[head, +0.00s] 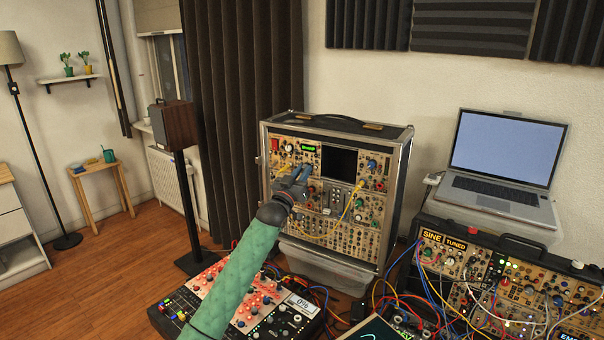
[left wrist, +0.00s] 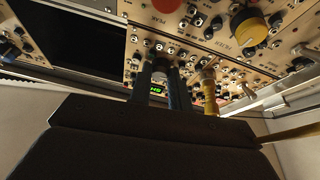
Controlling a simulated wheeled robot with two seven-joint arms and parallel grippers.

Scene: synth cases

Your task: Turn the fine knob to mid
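My left gripper (head: 293,180) is at the front panel of the upright synth case (head: 272,212) in the head view, at the end of my green-sleeved arm. In the left wrist view its two dark fingers (left wrist: 160,76) point at the panel with a narrow gap between them. A small dark knob (left wrist: 160,61) shows between the fingertips; whether they touch it is unclear. I cannot read a label that marks the fine knob or see a pointer on it. My right gripper is not in view.
A yellow cable plug (left wrist: 209,95) stands close beside the fingers, and a yellow knob (left wrist: 249,27) and a red knob (left wrist: 166,5) are near. A mixer (head: 170,312), tangled cables and a second synth case (head: 500,245) lie below and to the right. A laptop (head: 497,195) stands behind.

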